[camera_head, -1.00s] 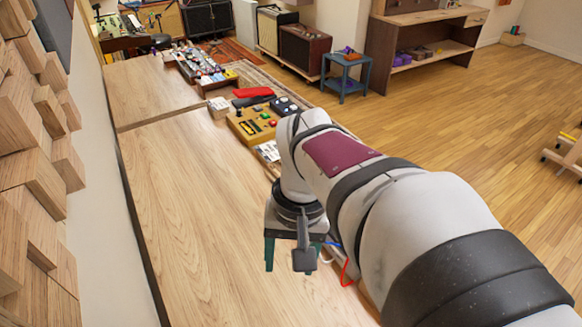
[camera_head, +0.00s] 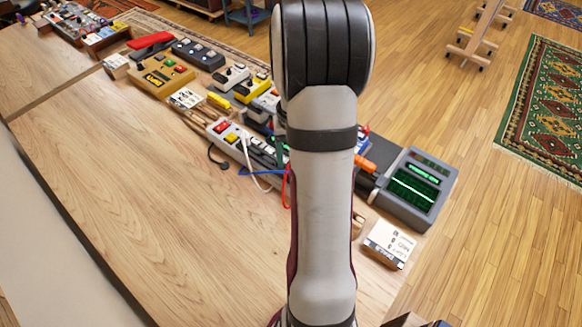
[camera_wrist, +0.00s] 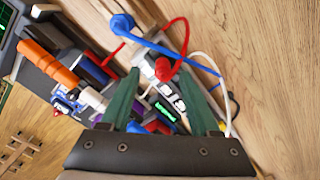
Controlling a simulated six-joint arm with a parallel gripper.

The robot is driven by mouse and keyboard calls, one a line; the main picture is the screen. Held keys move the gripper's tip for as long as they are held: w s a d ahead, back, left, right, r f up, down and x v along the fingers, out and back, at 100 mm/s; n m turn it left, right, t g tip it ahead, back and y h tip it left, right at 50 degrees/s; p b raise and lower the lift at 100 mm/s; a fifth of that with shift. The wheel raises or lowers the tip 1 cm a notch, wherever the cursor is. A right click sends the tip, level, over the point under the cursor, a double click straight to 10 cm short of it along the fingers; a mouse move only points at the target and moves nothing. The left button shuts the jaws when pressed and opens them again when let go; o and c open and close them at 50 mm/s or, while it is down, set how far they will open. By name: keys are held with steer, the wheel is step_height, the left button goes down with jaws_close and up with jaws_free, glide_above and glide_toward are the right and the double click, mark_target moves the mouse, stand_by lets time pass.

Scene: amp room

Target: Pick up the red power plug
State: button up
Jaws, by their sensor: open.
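The red power plug (camera_wrist: 164,70) shows in the wrist view with its red cable curving up from it. It sits at a light power strip (camera_wrist: 150,68), between the tips of my gripper in the picture. My gripper (camera_wrist: 161,67) has two green fingers, spread apart, with no contact on the plug visible. I cannot tell the height left between the fingertips and the plug. In the head view my arm hides the gripper and the plug; the power strip (camera_head: 245,143) and part of the red cable (camera_head: 286,188) show left of the arm.
A blue plug (camera_wrist: 122,25) with a blue cable stands close to the red one. A white cable (camera_wrist: 208,68) runs beside the right finger. Several pedals crowd the table (camera_head: 150,200) behind the strip. A screened device (camera_head: 415,187) stands right; the table's left is bare.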

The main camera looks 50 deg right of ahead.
step_height(320, 180, down, 4)
steer(key=shift+w+a+r, duration=0.1)
steer(key=shift+w+a, duration=0.05)
jaws_close()
